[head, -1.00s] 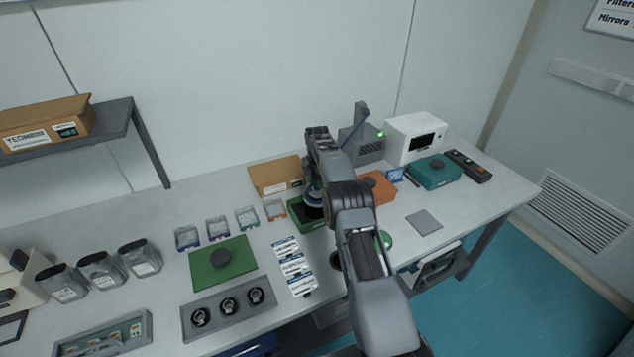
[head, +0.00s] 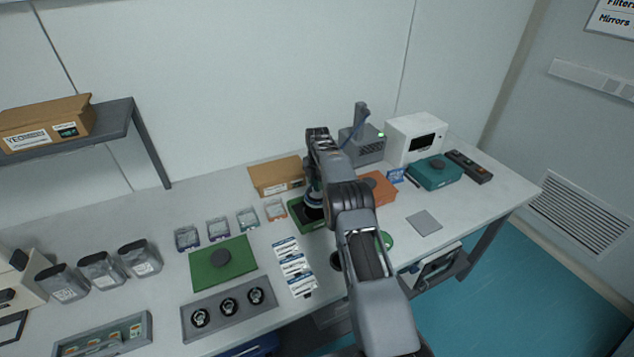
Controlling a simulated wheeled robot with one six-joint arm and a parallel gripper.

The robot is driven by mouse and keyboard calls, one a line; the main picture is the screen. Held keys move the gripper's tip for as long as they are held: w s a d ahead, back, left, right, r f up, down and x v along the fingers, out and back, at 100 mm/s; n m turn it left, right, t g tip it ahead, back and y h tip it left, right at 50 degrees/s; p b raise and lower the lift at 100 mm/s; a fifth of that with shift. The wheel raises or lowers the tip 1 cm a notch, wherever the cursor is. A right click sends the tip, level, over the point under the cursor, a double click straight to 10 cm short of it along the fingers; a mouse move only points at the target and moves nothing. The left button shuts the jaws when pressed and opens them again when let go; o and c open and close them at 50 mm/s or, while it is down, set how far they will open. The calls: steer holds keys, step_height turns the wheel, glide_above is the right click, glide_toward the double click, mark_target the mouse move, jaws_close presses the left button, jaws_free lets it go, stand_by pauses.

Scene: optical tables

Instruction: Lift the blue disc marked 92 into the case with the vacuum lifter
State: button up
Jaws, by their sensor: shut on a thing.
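My gripper (head: 312,187) points down over the open green case (head: 297,229) and is mostly hidden by my own arm. It is shut on what looks like the vacuum lifter (head: 313,201), a dark tool with a pale bluish ring, low over the dark inside of the case. I cannot tell whether the lifter touches the case floor. I cannot make out the blue disc marked 92 or read any number on a disc. A green lid-like slab (head: 208,279) with a dark round knob lies flat to the left of the case.
Several small clear boxes (head: 218,230) stand left of the case, with white labelled packets (head: 291,265) in front. A cardboard box (head: 277,175) stands behind. Orange (head: 380,188) and teal (head: 433,173) cases are to the right. A grey tray with round parts (head: 229,308) lies front left.

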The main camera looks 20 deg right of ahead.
mark_target(318, 194)
steer(key=shift+f+b, duration=1.5)
steer(key=shift+f, duration=1.15)
steer(key=shift+f, duration=0.4)
steer(key=o, duration=1.1)
